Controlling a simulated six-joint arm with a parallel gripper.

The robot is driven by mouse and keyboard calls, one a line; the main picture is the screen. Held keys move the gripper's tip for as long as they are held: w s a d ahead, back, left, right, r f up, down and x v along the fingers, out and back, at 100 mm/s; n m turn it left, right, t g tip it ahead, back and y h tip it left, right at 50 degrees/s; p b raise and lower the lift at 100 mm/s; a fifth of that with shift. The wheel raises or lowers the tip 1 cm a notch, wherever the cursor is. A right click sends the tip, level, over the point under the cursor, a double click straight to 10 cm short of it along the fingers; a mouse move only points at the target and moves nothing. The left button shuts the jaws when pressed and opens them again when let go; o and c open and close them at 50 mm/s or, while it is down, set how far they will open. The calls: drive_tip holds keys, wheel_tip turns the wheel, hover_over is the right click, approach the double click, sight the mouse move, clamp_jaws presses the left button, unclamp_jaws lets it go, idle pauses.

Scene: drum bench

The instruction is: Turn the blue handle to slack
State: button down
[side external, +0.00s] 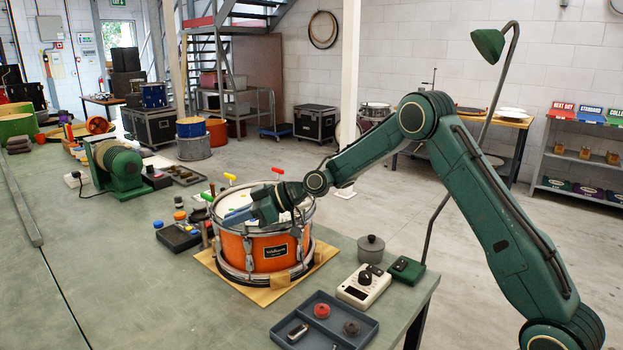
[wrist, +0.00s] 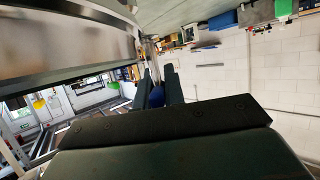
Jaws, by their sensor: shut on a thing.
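An orange drum (side external: 268,252) with metal rims stands on a wooden board (side external: 225,274) on the green bench. My gripper (side external: 250,212) is at the drum's upper rim, reaching in from the right. In the wrist view, the blue handle (wrist: 156,97) shows between the two dark fingers of my gripper (wrist: 159,88), beside the drum's metal rim (wrist: 85,18). The fingers are shut on it. Most of the handle is hidden by the fingers and the gripper body, so its turn angle cannot be told.
A grey tray (side external: 323,328), a white meter (side external: 363,287) and a lidded pot (side external: 370,250) are at the right.

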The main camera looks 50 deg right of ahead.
drive_tip(key=shift+n+g+y, duration=0.3)
drive_tip(key=shift+n+g, duration=0.1)
drive_tip(key=c, duration=1.5)
unclamp_jaws()
drive_tip(key=shift+s+d, duration=0.1)
drive_tip(key=v, duration=1.3)
drive_tip(key=shift+s+d+r, duration=0.15)
drive_tip(key=shift+s, duration=0.05)
